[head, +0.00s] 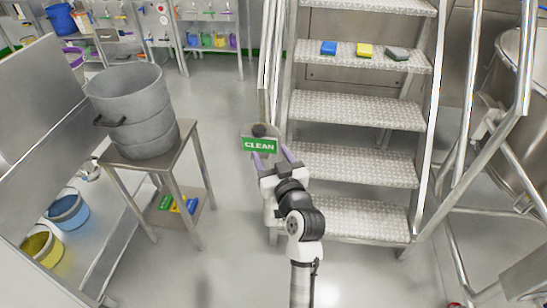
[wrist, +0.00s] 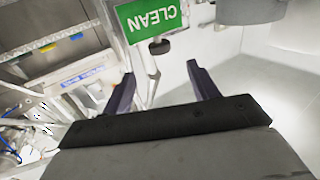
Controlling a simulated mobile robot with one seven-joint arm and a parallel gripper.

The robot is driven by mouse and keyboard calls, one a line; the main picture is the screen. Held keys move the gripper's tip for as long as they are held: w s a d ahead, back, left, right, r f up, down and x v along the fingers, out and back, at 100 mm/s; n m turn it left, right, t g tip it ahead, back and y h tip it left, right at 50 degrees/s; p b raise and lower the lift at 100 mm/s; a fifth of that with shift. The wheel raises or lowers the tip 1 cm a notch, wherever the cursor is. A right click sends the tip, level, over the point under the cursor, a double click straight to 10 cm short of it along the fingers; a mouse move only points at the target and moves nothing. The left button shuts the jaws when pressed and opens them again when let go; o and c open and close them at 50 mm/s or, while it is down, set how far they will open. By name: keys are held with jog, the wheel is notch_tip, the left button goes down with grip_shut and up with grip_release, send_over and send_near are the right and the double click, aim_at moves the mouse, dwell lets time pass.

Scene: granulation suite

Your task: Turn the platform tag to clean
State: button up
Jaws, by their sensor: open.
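The platform tag (head: 260,145) is a green plate with a white border, and its face reads CLEAN. It hangs at the left rail of the metal steps, with a dark round knob (head: 259,130) at its top edge. In the wrist view the tag (wrist: 150,18) appears turned over at the top, with the dark knob (wrist: 159,46) below it. My gripper (head: 272,155) is open and empty, its two purple-grey fingers just below and in front of the tag. In the wrist view the gripper (wrist: 160,80) shows a clear gap between the fingertips and the tag.
The steps (head: 355,110) rise right of the tag, with blue, yellow and grey blocks on an upper tread. A grey drum (head: 140,110) stands on a small metal table at the left. Blue and yellow buckets sit on a low shelf. The floor between table and steps is clear.

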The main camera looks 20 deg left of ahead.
jog(key=shift+s+d, duration=0.3)
dwell(0.5)
